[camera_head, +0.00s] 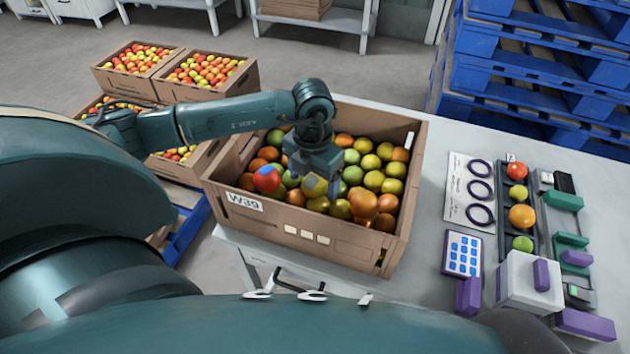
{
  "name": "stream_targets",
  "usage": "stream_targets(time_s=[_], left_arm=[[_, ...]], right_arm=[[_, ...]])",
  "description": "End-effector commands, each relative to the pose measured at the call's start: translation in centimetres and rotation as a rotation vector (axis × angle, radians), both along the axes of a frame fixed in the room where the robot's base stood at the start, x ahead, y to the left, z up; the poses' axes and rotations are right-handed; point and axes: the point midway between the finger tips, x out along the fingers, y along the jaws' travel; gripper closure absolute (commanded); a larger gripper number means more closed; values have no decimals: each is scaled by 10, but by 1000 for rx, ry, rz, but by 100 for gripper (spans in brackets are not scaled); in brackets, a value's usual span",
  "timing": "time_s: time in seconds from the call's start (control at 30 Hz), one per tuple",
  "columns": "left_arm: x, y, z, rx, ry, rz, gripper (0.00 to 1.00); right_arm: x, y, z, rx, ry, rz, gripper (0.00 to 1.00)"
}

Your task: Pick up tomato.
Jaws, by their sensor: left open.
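A cardboard box (245,222) marked W39 stands on the table, filled with tomatoes in green, yellow, orange and red. My left gripper (313,184) points down into the middle of the box, with its fingers apart. A yellow tomato (314,186) shows between the fingertips; I cannot tell whether they touch it. A red tomato (267,179) with a blue patch lies just left of the gripper. Orange tomatoes (363,203) lie to its right. The gripper and forearm hide some tomatoes behind them. My right gripper is not in view.
On the table (420,290) to the right are a card with purple rings (480,189), a dark tray (530,245) with several tomatoes, and a white device (522,284). More tomato boxes (215,72) stand at the back left. Blue pallets (535,75) are stacked at the back right.

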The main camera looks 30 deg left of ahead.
Motion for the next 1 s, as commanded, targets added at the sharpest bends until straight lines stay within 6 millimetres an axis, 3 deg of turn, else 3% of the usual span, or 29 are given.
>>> stream_targets(time_s=[0.23, 0.67, 1.0], left_arm=[[0, 0, -2, 1, 0, 0, 22], [0, 0, -1, 0, -1, 0, 57], [1, 0, 7, 0, -5, -1, 58]], right_arm=[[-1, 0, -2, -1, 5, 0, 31], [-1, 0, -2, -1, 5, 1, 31], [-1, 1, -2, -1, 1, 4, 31]])
